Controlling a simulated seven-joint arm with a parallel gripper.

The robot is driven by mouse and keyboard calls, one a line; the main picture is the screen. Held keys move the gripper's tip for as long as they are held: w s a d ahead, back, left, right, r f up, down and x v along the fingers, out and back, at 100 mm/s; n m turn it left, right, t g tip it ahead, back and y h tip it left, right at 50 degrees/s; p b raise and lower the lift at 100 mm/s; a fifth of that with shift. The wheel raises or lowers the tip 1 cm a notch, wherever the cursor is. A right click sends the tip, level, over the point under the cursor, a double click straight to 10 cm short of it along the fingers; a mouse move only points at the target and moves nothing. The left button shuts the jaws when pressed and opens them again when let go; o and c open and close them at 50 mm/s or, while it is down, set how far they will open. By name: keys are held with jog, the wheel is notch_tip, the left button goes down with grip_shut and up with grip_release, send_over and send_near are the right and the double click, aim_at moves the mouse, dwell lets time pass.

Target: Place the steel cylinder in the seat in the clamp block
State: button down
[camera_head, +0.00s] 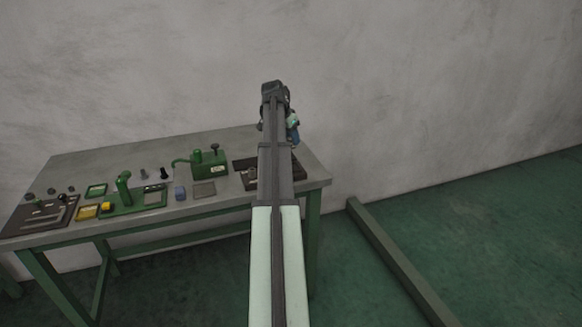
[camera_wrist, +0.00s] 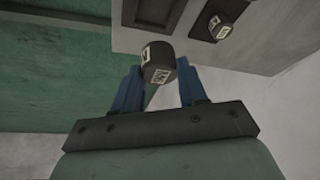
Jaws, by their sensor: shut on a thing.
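My gripper (camera_wrist: 160,70) is shut on a dark grey cylinder with white label patches, the steel cylinder (camera_wrist: 157,58), which sits between the blue fingertips in the wrist view. In the head view my gripper (camera_head: 292,128) is above the right end of the bench, mostly hidden by my arm; the cylinder cannot be made out there. A green block with a dark knob, perhaps the clamp block (camera_head: 209,163), stands on the bench left of my arm. Its seat cannot be made out.
A dark tray (camera_head: 243,166) lies at the bench's right end, partly behind my arm.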

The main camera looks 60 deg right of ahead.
jog(key=shift+f, duration=4.8)
jog(key=shift+f, duration=0.2)
jog(key=c, duration=0.6)
grip_release()
jog(key=shift+r, duration=0.15)
jog(key=v, duration=1.2)
